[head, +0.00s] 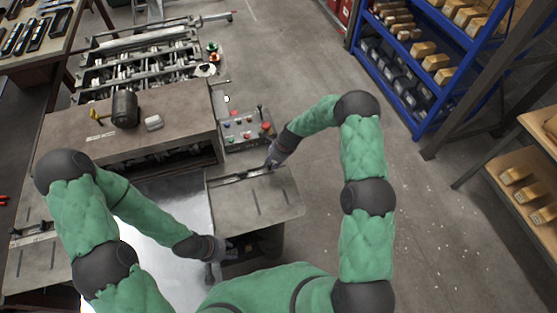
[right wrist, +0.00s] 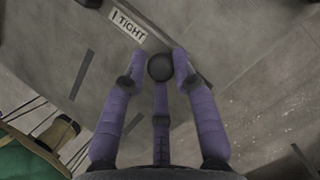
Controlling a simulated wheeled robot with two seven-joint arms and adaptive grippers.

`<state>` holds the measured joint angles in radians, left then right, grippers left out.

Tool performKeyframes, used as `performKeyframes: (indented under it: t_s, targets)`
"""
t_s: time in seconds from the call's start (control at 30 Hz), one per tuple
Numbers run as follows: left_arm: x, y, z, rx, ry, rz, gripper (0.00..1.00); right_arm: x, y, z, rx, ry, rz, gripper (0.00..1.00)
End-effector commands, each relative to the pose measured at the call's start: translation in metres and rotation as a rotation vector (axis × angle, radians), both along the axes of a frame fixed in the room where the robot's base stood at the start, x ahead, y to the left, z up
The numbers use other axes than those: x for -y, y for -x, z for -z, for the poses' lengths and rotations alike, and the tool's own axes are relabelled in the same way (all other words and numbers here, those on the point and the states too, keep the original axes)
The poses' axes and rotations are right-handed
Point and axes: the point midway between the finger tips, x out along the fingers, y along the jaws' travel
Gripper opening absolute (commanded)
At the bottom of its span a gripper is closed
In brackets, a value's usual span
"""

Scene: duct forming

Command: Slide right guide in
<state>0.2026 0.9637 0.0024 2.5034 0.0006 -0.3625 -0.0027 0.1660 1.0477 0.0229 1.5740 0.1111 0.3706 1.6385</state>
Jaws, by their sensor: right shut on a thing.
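The right guide (head: 243,175) is a dark bar lying across the grey side table (head: 272,200) at the machine's front right. My right gripper (head: 271,162) is at the bar's right end. In the right wrist view, the fingers of my right gripper (right wrist: 160,72) close around a round dark knob (right wrist: 160,66) by the guide. A white label reading "TIGHT" (right wrist: 128,27) sits beside it. My left gripper (head: 212,270) hangs low at the near left edge of the side table, apart from the guide. Its fingers are too small to make out.
A shiny metal sheet (head: 180,205) lies left of the side table. A control panel (head: 246,128) with coloured buttons stands just behind the guide. The forming machine (head: 150,105) fills the back left. Open floor (head: 345,265) lies to the right, before the blue shelf (head: 400,95).

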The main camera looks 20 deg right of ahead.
Motion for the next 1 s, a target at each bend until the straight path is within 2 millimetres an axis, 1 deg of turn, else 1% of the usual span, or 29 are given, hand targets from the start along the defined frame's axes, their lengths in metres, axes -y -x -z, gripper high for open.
performKeyframes:
  t_s: [0.03,0.23,0.27,0.3,0.33,0.6,0.73,0.87,1.0]
  targets:
    - [0.0,0.0,0.0,0.0,0.0,0.0,0.4,-0.005,-0.003,-0.003,0.006,-0.002,0.001,0.0]
    - [0.0,0.0,0.0,0.0,0.0,0.0,0.4,-0.006,-0.003,-0.003,0.006,-0.002,0.0,0.0]
    - [0.0,0.0,0.0,0.0,0.0,0.0,0.4,-0.006,-0.003,-0.003,0.006,-0.002,0.0,0.34]
    - [0.0,0.0,0.0,0.0,0.0,0.0,0.4,-0.006,-0.003,-0.003,0.006,-0.002,0.0,0.45]
    - [0.0,0.0,0.0,0.0,0.0,0.0,0.4,-0.006,-0.003,-0.003,0.006,-0.002,0.0,0.5]
    - [0.0,0.0,0.0,0.0,0.0,0.0,0.4,-0.004,-0.002,-0.002,0.003,-0.002,0.001,0.5]
    - [0.0,0.0,0.0,0.0,0.0,0.0,0.4,-0.002,-0.001,-0.005,0.003,-0.001,0.001,0.5]
    - [0.0,0.0,0.0,0.0,0.0,0.0,0.4,0.003,0.0,-0.018,0.004,-0.001,0.0,0.5]
    - [0.0,0.0,0.0,0.0,0.0,0.0,0.4,0.011,0.002,-0.041,0.007,-0.001,0.0,0.5]
